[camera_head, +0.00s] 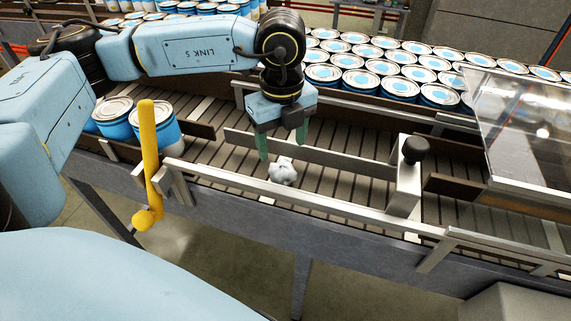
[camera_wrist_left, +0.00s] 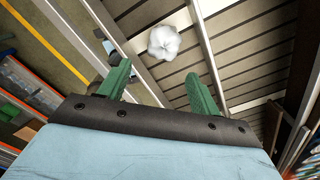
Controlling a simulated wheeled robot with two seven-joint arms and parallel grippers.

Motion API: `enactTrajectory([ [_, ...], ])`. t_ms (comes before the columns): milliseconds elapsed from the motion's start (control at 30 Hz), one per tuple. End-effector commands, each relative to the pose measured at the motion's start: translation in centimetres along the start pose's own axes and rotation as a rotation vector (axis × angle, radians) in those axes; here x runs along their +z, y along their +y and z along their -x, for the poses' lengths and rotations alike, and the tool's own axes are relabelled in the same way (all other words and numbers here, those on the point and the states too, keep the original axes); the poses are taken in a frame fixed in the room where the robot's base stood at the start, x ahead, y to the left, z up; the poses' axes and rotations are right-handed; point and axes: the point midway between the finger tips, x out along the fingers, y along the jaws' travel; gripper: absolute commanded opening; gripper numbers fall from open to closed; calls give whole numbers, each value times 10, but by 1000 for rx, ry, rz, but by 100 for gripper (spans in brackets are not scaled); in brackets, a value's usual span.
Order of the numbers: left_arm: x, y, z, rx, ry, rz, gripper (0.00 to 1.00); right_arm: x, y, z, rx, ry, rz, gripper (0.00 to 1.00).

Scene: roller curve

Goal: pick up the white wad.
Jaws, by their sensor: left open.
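The white wad (camera_head: 282,171) is a small crumpled lump on the slatted roller conveyor, close to the near side rail. My left gripper (camera_head: 282,146) is above it, pointing down, with its green fingers apart and nothing between them. In the left wrist view the wad (camera_wrist_left: 164,42) lies beyond the fingertips of the open gripper (camera_wrist_left: 160,72), roughly in line with the gap between them. It appears apart from both fingers. My right gripper is not seen.
A metal divider rail (camera_head: 335,157) runs behind the wad. A white block with a black knob (camera_head: 404,180) stands to the right. A yellow bent handle (camera_head: 148,160) stands at the left. Blue-and-white cans (camera_head: 401,86) crowd the line behind. A clear panel (camera_head: 520,115) is far right.

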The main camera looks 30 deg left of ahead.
Motion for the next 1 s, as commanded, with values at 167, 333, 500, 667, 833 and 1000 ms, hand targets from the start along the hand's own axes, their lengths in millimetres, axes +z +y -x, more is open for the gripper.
enactTrajectory([
  [167, 0, 0, -33, 2, 2, 0, 64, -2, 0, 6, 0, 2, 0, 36],
  [333, -1, -1, -48, 0, 2, -1, 64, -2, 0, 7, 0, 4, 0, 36],
  [500, -1, -2, -63, 2, 2, -2, 64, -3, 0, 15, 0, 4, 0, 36],
  [667, -1, -4, -88, 2, 2, -1, 64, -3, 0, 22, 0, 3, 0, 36],
  [833, -1, -4, -102, 0, 2, -1, 64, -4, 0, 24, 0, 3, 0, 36],
  [1000, -1, -4, -102, -1, 2, -1, 64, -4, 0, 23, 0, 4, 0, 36],
])
